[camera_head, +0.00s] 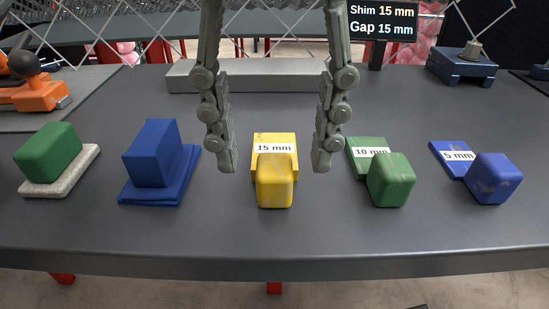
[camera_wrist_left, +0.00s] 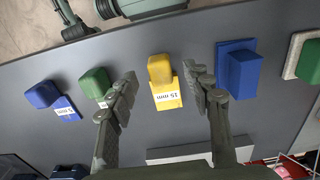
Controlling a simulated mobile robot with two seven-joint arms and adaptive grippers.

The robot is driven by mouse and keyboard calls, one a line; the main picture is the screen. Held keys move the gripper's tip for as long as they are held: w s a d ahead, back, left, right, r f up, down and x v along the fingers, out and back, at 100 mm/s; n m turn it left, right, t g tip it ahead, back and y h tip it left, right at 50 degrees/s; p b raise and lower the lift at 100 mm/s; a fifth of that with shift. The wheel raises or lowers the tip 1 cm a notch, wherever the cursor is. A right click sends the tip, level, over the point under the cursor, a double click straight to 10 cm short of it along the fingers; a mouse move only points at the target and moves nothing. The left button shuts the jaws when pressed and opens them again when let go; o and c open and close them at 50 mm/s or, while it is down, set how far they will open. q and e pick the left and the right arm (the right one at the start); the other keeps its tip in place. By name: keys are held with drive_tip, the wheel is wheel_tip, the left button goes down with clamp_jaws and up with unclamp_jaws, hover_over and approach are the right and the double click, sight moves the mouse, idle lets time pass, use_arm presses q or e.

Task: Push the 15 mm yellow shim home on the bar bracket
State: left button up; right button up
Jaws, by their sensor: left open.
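The yellow shim (camera_head: 274,142) lies flat on the dark table with a "15 mm" label and a rounded yellow block (camera_head: 275,183) at its near end. It also shows in the left wrist view (camera_wrist_left: 167,92). My left gripper (camera_head: 274,165) is open, with one finger to each side of the shim and a clear space between each finger and it. In the left wrist view my left gripper (camera_wrist_left: 160,80) straddles the shim with nothing held. A long grey bar (camera_head: 250,75), perhaps the bar bracket, lies behind the fingers, which hide parts of it.
A green 10 mm shim (camera_head: 390,178) and a blue 5 mm shim (camera_head: 488,178) lie to the right. A blue block on a plate (camera_head: 152,155) and a green block on a pale slab (camera_head: 50,152) stand left. A sign (camera_head: 383,20) reads shim 15 mm, gap 15 mm.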

sight(274, 166)
use_arm(q)
wheel_tip(274, 166, down, 4)
drive_tip(key=shift+r, duration=0.15)
clamp_jaws()
idle(0.3)
